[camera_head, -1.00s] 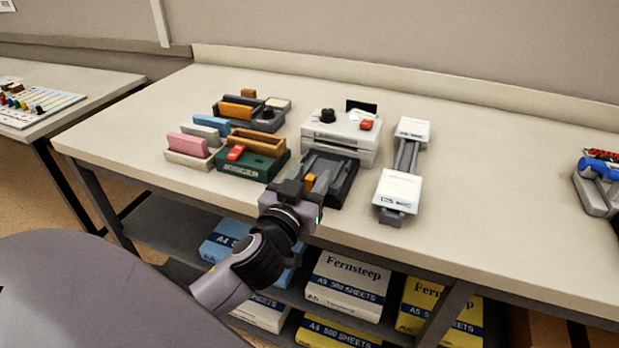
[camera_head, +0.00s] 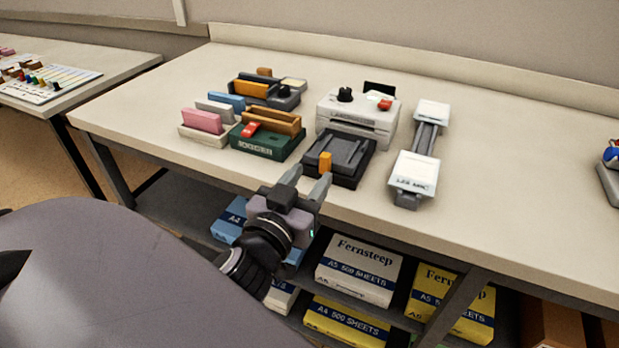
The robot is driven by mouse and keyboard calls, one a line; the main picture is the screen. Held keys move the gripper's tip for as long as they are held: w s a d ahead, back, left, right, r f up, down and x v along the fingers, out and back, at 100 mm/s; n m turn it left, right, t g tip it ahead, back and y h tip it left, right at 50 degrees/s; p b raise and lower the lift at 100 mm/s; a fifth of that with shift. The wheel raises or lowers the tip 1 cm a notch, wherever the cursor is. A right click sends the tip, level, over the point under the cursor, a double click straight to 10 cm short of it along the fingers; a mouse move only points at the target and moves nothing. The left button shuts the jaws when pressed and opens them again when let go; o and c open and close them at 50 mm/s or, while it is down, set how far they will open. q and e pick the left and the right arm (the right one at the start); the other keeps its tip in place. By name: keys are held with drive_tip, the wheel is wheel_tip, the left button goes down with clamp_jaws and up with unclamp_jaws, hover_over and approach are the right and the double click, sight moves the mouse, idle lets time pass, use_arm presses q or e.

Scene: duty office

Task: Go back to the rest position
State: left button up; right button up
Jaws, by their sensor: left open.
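My left gripper (camera_head: 305,180) is in front of the table's front edge, with its two grey fingers spread apart and nothing between them. It is apart from the black tray-like device (camera_head: 350,150), which has an orange tab (camera_head: 325,163) at its front left and sits at the front of the table. My right gripper is not in view.
On the table (camera_head: 520,200) stand a white machine (camera_head: 357,117), a grey-and-white device (camera_head: 415,170), a green punch (camera_head: 262,143) and a holder with a pink block (camera_head: 203,121). Paper packs (camera_head: 357,270) fill the shelf below. The table's right part is mostly clear.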

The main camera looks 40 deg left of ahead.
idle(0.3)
use_arm(q)
drive_tip(key=s+d+f+m+g+h+p, duration=0.1)
drive_tip(key=s+d+f+g+h, duration=0.1)
drive_tip(key=f, duration=0.6)
drive_tip(key=s+d+f+m+g+h+p, duration=0.1)
drive_tip(key=s+d+f+m+g+h, duration=0.1)
drive_tip(key=s+f, duration=0.3)
drive_tip(key=s+d+f+m+g+h+p, duration=0.1)
drive_tip(key=s+d+f+m+g+h, duration=0.1)
drive_tip(key=f, duration=1)
drive_tip(key=shift+s+d+f+g+h, duration=0.3)
drive_tip(key=shift+s+d+g, duration=0.2)
drive_tip(key=shift+s+d, duration=0.25)
